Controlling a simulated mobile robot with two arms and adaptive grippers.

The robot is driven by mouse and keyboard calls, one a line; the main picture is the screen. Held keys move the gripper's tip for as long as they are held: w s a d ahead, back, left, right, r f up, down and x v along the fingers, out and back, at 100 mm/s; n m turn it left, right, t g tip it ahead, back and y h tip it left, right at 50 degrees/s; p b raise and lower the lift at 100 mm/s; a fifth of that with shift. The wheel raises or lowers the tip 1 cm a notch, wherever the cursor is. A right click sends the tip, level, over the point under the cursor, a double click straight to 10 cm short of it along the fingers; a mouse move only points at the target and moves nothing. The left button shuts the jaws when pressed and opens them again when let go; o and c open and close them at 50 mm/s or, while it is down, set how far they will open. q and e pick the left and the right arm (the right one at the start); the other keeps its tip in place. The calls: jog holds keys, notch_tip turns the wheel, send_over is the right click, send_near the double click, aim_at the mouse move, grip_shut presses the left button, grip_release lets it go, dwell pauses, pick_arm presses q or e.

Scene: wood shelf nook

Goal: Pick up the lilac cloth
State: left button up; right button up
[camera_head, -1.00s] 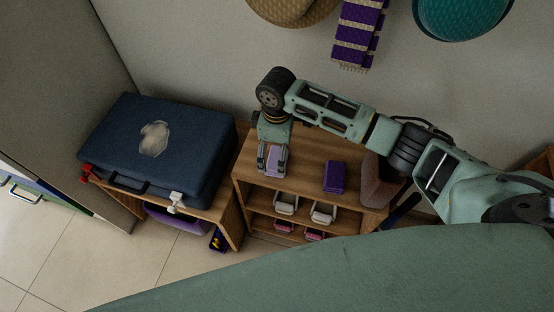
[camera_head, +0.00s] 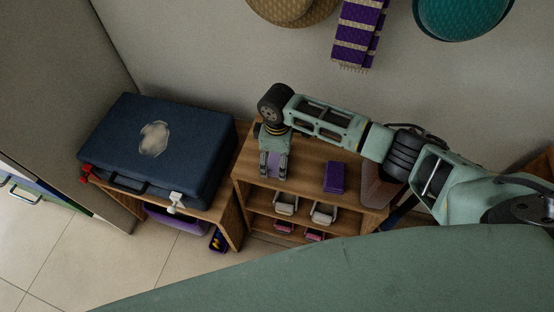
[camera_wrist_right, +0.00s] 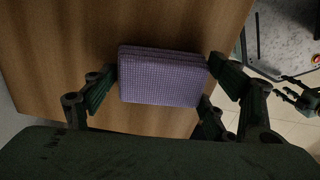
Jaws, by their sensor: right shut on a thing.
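The lilac cloth is a folded, waffle-textured block. In the right wrist view the lilac cloth (camera_wrist_right: 163,80) lies flat over the wooden shelf top, between my right gripper's fingers (camera_wrist_right: 158,88). The fingers are shut on its two short sides. In the head view my right gripper (camera_head: 274,168) points down at the left front of the shelf top, with part of the cloth (camera_head: 273,160) showing between its fingers. Any gap under the cloth cannot be seen. At the right edge of the wrist view, dark jointed parts (camera_wrist_right: 300,95) look like my left gripper; its opening is unclear.
A dark purple folded cloth (camera_head: 334,177) lies to the right on the shelf top (camera_head: 308,160). Light and pink handled items sit on lower shelves. A blue case (camera_head: 160,150) rests on the unit at left.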

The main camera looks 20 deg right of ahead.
aim_at(278, 158)
jog(key=shift+c, duration=1.4)
jog(key=shift+r, duration=0.1)
jog(key=shift+r, duration=0.25)
notch_tip(278, 158, up, 4)
jog(key=shift+s+f, duration=0.1)
jog(key=s+d+r, duration=0.1)
jog(key=s+r, duration=0.2)
jog(key=s, duration=0.2)
jog(key=s+d+r+p, duration=0.1)
jog(key=s+r, duration=0.2)
jog(key=s, duration=0.3)
jog(key=shift+s+r, duration=0.15)
jog(key=shift+r, duration=0.15)
